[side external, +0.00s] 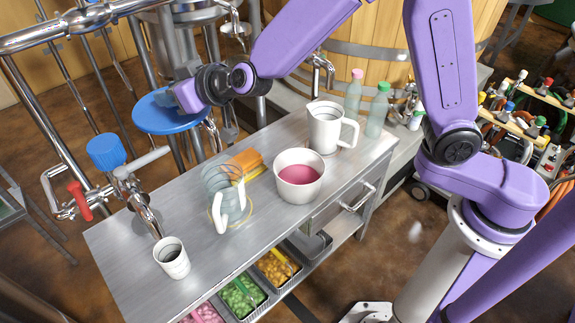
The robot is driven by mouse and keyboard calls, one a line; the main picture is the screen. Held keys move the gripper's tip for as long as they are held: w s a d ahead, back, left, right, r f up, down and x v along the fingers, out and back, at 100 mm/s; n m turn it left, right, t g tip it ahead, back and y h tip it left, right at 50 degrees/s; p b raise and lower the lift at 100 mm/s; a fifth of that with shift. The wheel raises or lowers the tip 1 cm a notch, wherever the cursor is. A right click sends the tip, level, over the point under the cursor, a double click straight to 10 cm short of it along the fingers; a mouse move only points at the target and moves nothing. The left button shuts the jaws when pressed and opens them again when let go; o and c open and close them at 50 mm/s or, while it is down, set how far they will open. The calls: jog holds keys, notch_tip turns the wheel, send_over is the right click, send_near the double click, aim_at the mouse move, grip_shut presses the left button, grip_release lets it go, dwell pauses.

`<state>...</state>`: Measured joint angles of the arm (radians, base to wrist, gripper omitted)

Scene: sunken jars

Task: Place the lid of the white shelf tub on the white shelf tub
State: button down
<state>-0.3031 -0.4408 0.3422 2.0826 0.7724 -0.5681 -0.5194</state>
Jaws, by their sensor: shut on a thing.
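A white tub (299,187) stands open and upright on the metal table, with a pink surface inside. Left of the tub is a grey-blue, partly see-through ribbed thing (215,178) with white curved parts. I cannot tell what it is.
A white mug (324,130) and two capped bottles (376,112) stand behind the tub. An orange thing (246,162) lies left of it. A small white cup (172,260) stands at the front left, near a tap (140,205). Several filled trays (240,298) sit below the front edge.

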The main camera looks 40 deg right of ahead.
jog(key=d+m+h, duration=0.3)
jog(key=d+h, duration=0.1)
jog(key=d, duration=1.9)
jog(key=s+f+m+g+h, duration=0.2)
jog(key=s+f+m+h, duration=0.55)
jog(key=f+h, duration=0.2)
jog(key=s+d+f+m+g+h, duration=0.1)
jog(key=s+d+m+g+h, duration=0.15)
jog(key=s, duration=0.45)
jog(key=s+d+f+m+g+h, duration=0.1)
jog(key=s+d+f+m+g, duration=0.2)
jog(key=s, duration=0.4)
jog(key=w+a+f+m, duration=0.1)
jog(key=w+a+f, duration=0.2)
jog(key=w+f, duration=0.9)
jog(key=shift+w+a, duration=0.25)
jog(key=shift+w, duration=0.4)
jog(key=shift+f, duration=0.55)
